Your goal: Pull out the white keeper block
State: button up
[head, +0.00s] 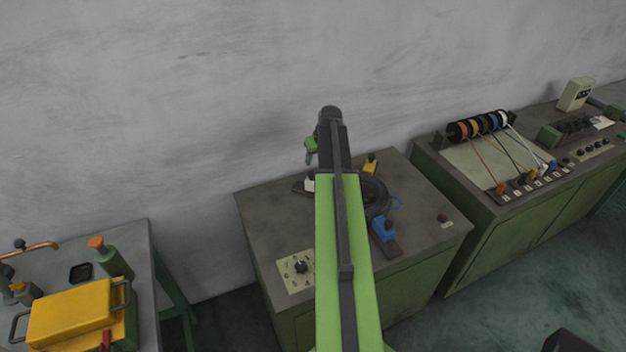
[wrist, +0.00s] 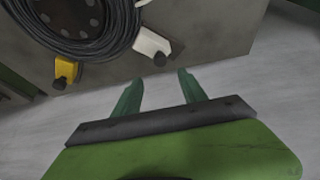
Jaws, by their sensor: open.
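The white keeper block (wrist: 152,43) sits at the rim of a round coil of dark cable (wrist: 88,50) on the machine top. A small dark knob is at its near end. My gripper (wrist: 160,77) is open and empty, its two green fingers apart, with the white block just beyond the fingertips. Whether they stand above its height I cannot tell. In the head view the white block (head: 310,185) shows left of my arm, partly hidden by it, and my gripper (head: 311,150) shows only in part above it.
A yellow block (wrist: 66,69) and a blue block (head: 383,229) also stand around the coil. A dial plate (head: 297,268) lies at the machine's front left. The wall is close behind. A cabinet with coloured spools (head: 480,125) stands right, a bench with a yellow case (head: 70,312) left.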

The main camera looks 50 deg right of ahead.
aim_at(312, 173)
jog(key=b+x, duration=0.8)
jog(key=x, duration=0.3)
jog(key=shift+f+b, duration=0.2)
jog(key=shift+b, duration=0.2)
jog(key=shift+r, duration=0.1)
jog(key=shift+c, duration=0.3)
grip_shut()
